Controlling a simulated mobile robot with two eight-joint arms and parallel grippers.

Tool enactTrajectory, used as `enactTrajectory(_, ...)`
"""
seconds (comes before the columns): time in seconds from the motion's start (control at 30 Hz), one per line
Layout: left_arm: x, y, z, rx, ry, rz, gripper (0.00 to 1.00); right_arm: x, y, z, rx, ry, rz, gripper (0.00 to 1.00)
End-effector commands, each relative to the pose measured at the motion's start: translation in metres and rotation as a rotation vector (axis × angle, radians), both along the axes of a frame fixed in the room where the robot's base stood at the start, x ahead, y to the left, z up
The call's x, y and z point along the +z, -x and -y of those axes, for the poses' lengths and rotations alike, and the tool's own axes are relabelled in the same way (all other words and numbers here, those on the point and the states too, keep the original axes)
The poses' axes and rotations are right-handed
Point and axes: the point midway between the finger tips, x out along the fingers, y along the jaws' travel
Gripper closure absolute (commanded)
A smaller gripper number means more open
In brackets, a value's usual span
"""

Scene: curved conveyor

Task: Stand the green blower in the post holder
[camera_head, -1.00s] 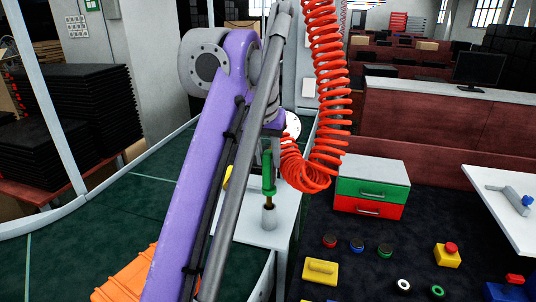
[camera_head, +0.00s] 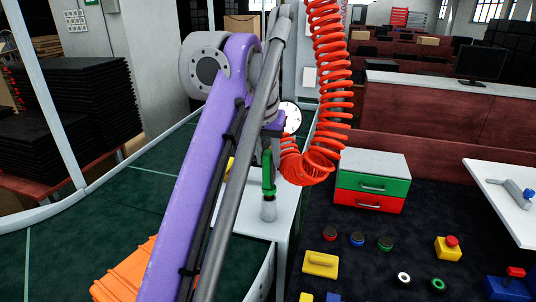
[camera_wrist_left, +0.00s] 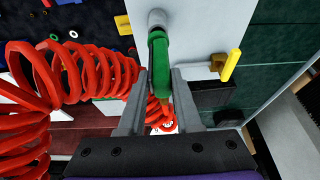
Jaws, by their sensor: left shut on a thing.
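The green blower (camera_head: 268,172) hangs upright at the end of the red coiled hose, its lower end at the top of the grey post holder (camera_head: 268,210). No gap shows between them; how deep the tip sits inside is hidden. The holder stands on a white stand (camera_head: 252,218). My left gripper (camera_head: 268,150) is shut on the blower from above, partly hidden behind my purple arm. In the left wrist view the blower (camera_wrist_left: 159,62) lies between both fingers, with the holder (camera_wrist_left: 157,18) beyond it. My right gripper is not in view.
The red coiled hose (camera_head: 328,90) hangs close to the right of the gripper. A yellow part (camera_wrist_left: 231,65) is beside the stand's edge. A drawer box (camera_head: 372,182) with green and red fronts stands right. An orange case (camera_head: 125,272) lies lower left on the green conveyor.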

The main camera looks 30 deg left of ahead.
Motion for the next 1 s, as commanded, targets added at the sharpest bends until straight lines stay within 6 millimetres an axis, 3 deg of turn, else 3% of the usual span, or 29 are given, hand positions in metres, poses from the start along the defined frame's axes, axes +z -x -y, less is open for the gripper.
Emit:
enactTrajectory(0.77,-0.020,0.000,0.000,0.000,0.000,0.000,1.00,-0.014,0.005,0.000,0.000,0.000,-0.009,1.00)
enactTrajectory(0.8,-0.019,0.000,0.000,0.000,0.000,0.001,0.60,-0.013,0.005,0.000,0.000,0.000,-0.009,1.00)
enactTrajectory(0.93,-0.019,0.000,0.000,0.000,0.000,0.001,0.37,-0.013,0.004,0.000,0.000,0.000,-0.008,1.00)
enactTrajectory(1.0,-0.019,0.000,0.000,0.000,0.000,0.001,0.32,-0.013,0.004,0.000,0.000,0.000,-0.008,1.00)
